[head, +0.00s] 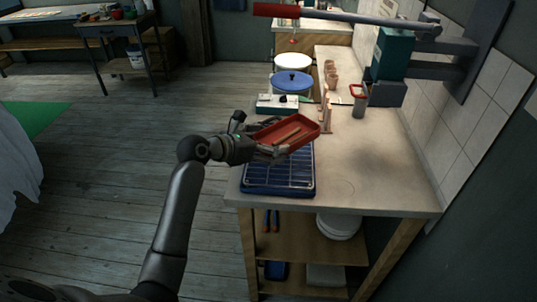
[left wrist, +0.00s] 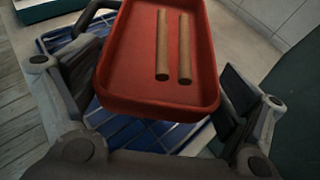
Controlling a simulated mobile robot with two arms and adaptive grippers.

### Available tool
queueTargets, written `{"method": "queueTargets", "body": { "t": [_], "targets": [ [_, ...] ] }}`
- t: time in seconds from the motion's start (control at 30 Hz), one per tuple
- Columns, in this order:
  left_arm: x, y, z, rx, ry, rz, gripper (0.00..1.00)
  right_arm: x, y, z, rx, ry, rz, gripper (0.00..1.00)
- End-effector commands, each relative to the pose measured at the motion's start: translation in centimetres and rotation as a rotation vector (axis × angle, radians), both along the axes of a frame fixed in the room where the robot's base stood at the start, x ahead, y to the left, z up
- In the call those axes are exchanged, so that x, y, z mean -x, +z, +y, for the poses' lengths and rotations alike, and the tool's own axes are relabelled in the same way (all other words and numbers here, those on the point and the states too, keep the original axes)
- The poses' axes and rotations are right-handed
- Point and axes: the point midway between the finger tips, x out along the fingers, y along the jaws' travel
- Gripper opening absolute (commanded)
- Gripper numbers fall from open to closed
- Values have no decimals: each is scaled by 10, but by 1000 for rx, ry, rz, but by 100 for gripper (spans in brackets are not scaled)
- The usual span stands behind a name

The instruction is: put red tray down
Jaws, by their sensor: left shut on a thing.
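My left gripper (head: 268,151) reaches in from the left and is shut on the red tray (head: 306,126). The tray is shallow and rectangular and looks tilted in the head view. It is held over the far part of a blue gridded rack (head: 280,181) on the worktop. In the left wrist view the tray (left wrist: 132,62) lies between the gripper's fingers (left wrist: 158,88), with two brown sticks (left wrist: 162,50) inside it. The blue rack (left wrist: 150,131) shows below the tray. My right gripper is not in view.
The worktop (head: 375,165) is clear right of the rack. A lever press (head: 393,55) overhangs the back right.

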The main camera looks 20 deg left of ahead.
Motion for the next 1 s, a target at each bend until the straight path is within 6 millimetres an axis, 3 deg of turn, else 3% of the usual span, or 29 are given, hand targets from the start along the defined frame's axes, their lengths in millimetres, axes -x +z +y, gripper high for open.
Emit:
{"method": "queueTargets", "body": {
  "t": [0.1,0.23,0.47,0.63,1.0],
  "targets": [
    [-15,-22,6,1,0,5,66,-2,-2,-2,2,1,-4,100],
    [-26,-35,10,0,0,2,66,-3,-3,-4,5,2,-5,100],
    [-36,-49,13,1,0,4,66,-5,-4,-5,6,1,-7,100],
    [-35,-73,13,1,0,5,66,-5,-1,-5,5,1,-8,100],
    [-35,-79,13,0,0,1,66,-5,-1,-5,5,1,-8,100]
  ]
}}
